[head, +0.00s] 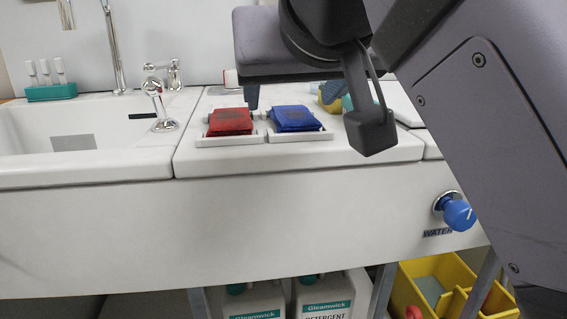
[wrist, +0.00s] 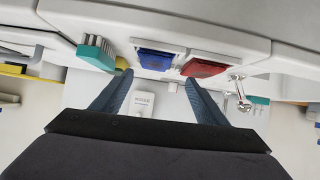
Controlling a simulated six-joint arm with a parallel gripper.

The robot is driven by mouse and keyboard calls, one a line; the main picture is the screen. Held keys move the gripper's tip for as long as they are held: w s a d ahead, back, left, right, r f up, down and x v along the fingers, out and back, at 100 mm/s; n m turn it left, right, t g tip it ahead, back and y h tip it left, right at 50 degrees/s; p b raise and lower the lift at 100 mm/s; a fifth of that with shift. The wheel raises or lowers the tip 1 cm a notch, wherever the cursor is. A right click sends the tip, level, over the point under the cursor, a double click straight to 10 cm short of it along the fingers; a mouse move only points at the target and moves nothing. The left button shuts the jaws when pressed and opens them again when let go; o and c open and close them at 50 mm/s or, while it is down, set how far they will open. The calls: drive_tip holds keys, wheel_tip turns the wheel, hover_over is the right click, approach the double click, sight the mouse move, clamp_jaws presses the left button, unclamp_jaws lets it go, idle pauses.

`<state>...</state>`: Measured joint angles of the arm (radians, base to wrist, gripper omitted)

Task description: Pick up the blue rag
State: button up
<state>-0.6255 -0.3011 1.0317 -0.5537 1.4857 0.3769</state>
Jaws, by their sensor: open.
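The blue rag (head: 295,118) lies folded in a shallow white tray on the white counter, right of the sink. It also shows in the wrist view (wrist: 157,60), just beyond the fingertips and roughly between them. A red rag (head: 230,121) lies in a like tray to its left; in the wrist view it is on the right (wrist: 205,69). My gripper (head: 311,120) is open and empty, with its fingers spread over the counter near the blue rag. In the wrist view both fingers of the gripper (wrist: 158,77) show, apart from the rag.
The sink (head: 75,140) with chrome taps is at the left, and a teal holder (head: 51,92) stands behind it. A yellow and blue item (head: 330,95) sits behind my finger. A blue water knob (head: 459,214) is on the front panel. Bottles (head: 325,296) and a yellow bin (head: 436,268) are below.

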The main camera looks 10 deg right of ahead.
sight(293, 113)
drive_tip(key=shift+s+d+f+t+b, duration=0.25)
drive_tip(key=shift+s+b, duration=0.2)
drive_tip(key=shift+b, duration=0.25)
drive_tip(key=shift+s+d+f+t+b, duration=0.2)
drive_tip(key=shift+s+b, duration=0.25)
drive_tip(key=shift+b, duration=0.2)
drive_tip(key=shift+w, duration=0.1)
drive_tip(key=shift+x, duration=0.9)
drive_tip(key=shift+w, duration=0.1)
drive_tip(key=shift+w, duration=0.1)
drive_tip(key=shift+w+d+f+b, duration=0.15)
drive_tip(key=shift+w+f+b, duration=0.2)
drive_tip(key=shift+w+b, duration=0.2)
drive_tip(key=shift+b+x, duration=0.6)
drive_tip(key=shift+x, duration=1.25)
drive_tip(key=shift+r, duration=0.15)
